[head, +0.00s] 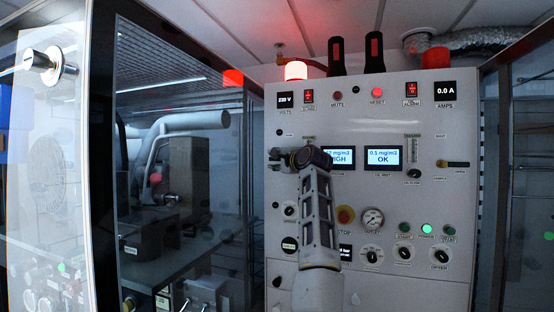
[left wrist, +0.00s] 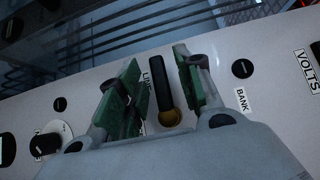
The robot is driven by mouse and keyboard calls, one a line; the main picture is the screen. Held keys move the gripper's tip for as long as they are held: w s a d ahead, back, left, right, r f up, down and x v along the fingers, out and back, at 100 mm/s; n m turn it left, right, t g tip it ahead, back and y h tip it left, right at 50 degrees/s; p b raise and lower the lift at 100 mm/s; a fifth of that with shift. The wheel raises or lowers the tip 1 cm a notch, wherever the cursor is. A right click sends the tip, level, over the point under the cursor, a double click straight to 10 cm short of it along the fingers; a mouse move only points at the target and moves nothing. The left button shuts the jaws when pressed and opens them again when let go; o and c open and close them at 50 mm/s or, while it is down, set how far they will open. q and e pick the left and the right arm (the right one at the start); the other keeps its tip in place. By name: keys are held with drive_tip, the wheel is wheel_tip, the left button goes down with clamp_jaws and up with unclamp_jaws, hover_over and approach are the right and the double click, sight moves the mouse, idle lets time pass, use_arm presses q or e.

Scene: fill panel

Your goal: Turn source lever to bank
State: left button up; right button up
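The source lever (left wrist: 161,83) shows in the left wrist view as a black handle on a brass-coloured hub. It lies beside the LINE label (left wrist: 146,90), which a finger partly covers. The BANK label (left wrist: 241,99) is to the right in that view, clear of the lever. My left gripper (left wrist: 160,87) is open, with green-padded fingers on either side of the handle and gaps visible. In the head view my left gripper (head: 284,158) is at the panel's left side and hides the lever. My right gripper is not in view.
The white panel (head: 405,285) carries two displays, a red stop button (head: 345,215), a gauge (head: 372,219) and several knobs. A second lever (head: 455,164) sits at the right edge. A glass-fronted enclosure (head: 180,110) stands left. A round knob (left wrist: 47,141) is near the left finger.

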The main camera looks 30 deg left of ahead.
use_arm(q)
drive_tip(key=shift+c, duration=0.4)
clamp_jaws()
